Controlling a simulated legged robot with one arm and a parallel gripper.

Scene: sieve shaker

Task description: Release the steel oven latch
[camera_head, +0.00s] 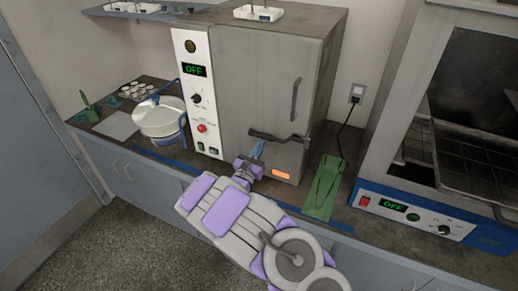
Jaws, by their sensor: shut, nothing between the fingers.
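The steel oven (264,85) stands on the counter in the middle of the view, its grey door closed. A dark latch lever (279,137) lies across the lower part of the door, roughly level. A vertical handle (295,98) is higher on the door's right side. My gripper (258,150) is just below the left end of the latch, close to the door front. Its blue fingers are shut and look empty. I cannot tell whether they touch the latch. My arm hides part of the counter edge.
A white pot (158,116) with a blue frame stands left of the oven. A green object (322,188) lies on the counter to its right. A second appliance (413,211) with an open chamber fills the right side. A black cord runs to a wall socket (356,94).

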